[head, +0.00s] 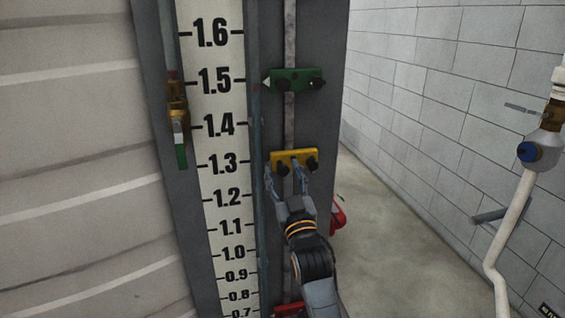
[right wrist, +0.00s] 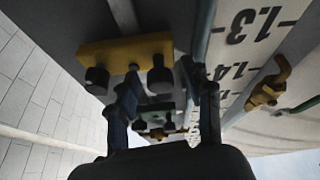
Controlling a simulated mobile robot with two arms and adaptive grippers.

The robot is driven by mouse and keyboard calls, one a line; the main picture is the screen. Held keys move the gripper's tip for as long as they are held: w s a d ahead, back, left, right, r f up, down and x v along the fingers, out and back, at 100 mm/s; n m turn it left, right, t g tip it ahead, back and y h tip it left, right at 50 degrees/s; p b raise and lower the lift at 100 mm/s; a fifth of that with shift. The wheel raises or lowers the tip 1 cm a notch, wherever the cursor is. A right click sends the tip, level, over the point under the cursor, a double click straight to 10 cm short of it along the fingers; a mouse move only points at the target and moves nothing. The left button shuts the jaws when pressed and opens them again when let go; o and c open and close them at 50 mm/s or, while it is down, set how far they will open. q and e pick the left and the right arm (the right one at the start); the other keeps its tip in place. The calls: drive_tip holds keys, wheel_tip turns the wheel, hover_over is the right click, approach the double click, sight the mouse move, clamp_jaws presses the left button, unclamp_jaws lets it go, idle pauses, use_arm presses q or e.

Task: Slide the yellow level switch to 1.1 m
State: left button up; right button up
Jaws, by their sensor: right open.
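The yellow level switch (head: 294,160) sits on the vertical rod beside the scale, level with about the 1.3 mark. It has two black knobs, and it also shows in the right wrist view (right wrist: 120,52). My right gripper (head: 286,178) is open just at the lower side of the switch. In the right wrist view the gripper (right wrist: 163,85) has one finger between the two knobs and the other outside one knob. I cannot tell whether the fingers touch the knob. The numbered scale (head: 228,175) shows the 1.1 mark lower down. My left gripper is not in view.
A green switch (head: 295,80) sits on the same rod near 1.5, and a red one (head: 290,310) near 0.7. A brass valve (head: 177,115) is left of the scale. A white pipe (head: 512,220) with a blue-handled valve runs along the right wall. The rod between yellow and red is partly hidden by my arm.

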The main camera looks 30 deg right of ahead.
drive_tip(key=shift+w+d+r, duration=0.15)
drive_tip(key=shift+w+r, duration=0.1)
drive_tip(key=shift+w, duration=0.35)
clamp_jaws()
wheel_tip(320, 180, down, 20)
drive_tip(key=b, duration=1.3)
drive_tip(key=shift+f, duration=0.25)
unclamp_jaws()
